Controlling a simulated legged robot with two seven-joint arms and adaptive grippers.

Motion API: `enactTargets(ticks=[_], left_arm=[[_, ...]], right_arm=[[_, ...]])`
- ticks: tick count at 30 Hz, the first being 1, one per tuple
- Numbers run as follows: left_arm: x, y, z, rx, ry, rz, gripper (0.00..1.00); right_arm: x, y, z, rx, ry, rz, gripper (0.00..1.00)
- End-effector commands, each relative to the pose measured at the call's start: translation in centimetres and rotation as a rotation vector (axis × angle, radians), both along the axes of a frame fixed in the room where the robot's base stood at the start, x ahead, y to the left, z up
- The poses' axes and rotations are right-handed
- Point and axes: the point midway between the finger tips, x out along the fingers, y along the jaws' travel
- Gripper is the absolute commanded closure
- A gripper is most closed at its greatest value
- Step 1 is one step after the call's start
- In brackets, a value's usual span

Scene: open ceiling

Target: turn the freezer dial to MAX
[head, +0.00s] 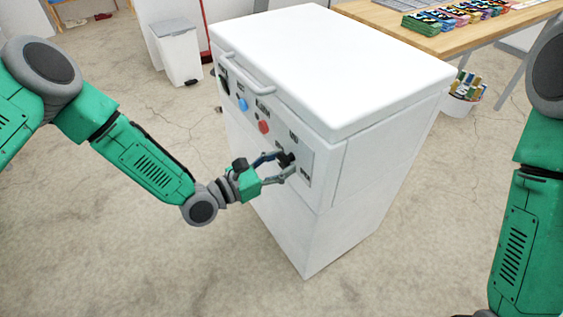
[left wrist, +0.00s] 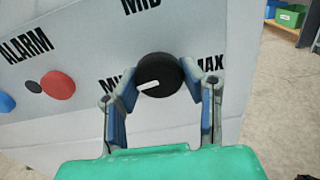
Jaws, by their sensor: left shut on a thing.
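The white chest freezer (head: 330,75) stands in the middle of the head view with its control panel facing my left arm. The black dial (left wrist: 159,72) sits on the panel, with MID above it, MIN to its left and MAX to its right. Its white pointer mark points left and slightly down, towards MIN. My left gripper (left wrist: 160,88) is shut on the dial, one finger on each side. The left gripper (head: 281,164) also shows at the panel's right part in the head view, partly covering the dial (head: 286,158). My right gripper is out of view.
A red button (head: 264,127) and a blue button (head: 242,104) lie left of the dial on the panel. A handle (head: 248,72) runs along the lid's front. A wooden table (head: 440,42) stands behind right and a white bin (head: 179,52) behind left. The floor in front is clear.

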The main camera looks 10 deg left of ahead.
Motion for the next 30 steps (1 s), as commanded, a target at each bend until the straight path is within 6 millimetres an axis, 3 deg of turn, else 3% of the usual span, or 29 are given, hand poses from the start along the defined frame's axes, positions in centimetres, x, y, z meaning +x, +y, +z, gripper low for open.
enactTargets(ticks=[30], left_arm=[[0.11,0.23,-0.11,0.583,-0.632,0.000,0.93]], right_arm=[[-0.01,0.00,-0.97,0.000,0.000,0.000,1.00]])
